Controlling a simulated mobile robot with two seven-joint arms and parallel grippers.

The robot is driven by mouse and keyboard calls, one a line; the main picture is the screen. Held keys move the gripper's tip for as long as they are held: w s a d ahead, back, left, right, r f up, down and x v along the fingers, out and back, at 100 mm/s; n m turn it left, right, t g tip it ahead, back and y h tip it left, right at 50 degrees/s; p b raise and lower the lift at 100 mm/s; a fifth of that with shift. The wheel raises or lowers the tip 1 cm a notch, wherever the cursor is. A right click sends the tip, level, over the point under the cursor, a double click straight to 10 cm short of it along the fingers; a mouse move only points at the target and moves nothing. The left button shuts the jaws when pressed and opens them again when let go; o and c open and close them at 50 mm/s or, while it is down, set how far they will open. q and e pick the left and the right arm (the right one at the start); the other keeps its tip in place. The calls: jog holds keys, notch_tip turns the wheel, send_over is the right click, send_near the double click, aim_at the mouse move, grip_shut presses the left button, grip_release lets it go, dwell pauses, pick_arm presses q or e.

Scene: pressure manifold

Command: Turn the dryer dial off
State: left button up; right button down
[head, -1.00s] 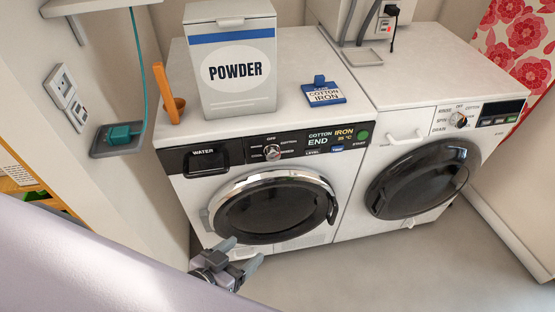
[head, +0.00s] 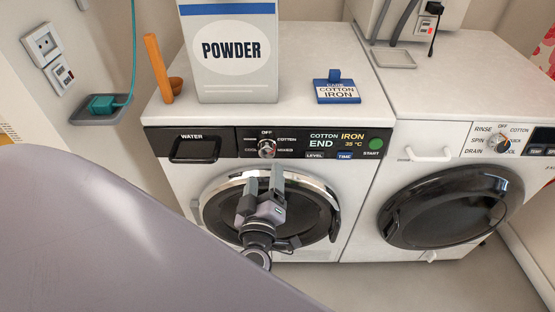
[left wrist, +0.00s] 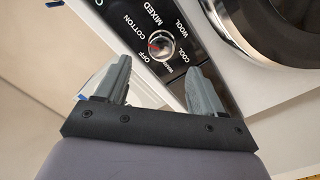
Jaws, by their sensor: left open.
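The dryer is the left machine (head: 183,215), with a black panel showing END and COTTON IRON. Its dial (head: 267,148) is a small silver knob with a red mark, under the word OFF. It also shows in the left wrist view (left wrist: 160,45), ringed by labels such as OFF, COTTON, MIXED, WOOL and COOL. I cannot tell for sure which label the mark points to. My left gripper (head: 264,182) is open and empty, in front of the round door just below the dial. In the left wrist view the dial lies beyond the gap between its fingers (left wrist: 159,72). My right gripper is out of view.
The washer (head: 398,162) with its own dial (head: 499,142) stands to the right. On the dryer top are a POWDER box (head: 232,85), an orange scoop (head: 158,70) and a blue COTTON IRON sign (head: 337,92). A wall rises on the left.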

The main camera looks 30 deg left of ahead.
aim_at(267, 154)
pick_arm(q)
jog(key=shift+b+x, duration=0.3)
jog(key=shift+x, duration=3.25)
jog(key=shift+f, duration=0.1)
jog(key=c, duration=1.1)
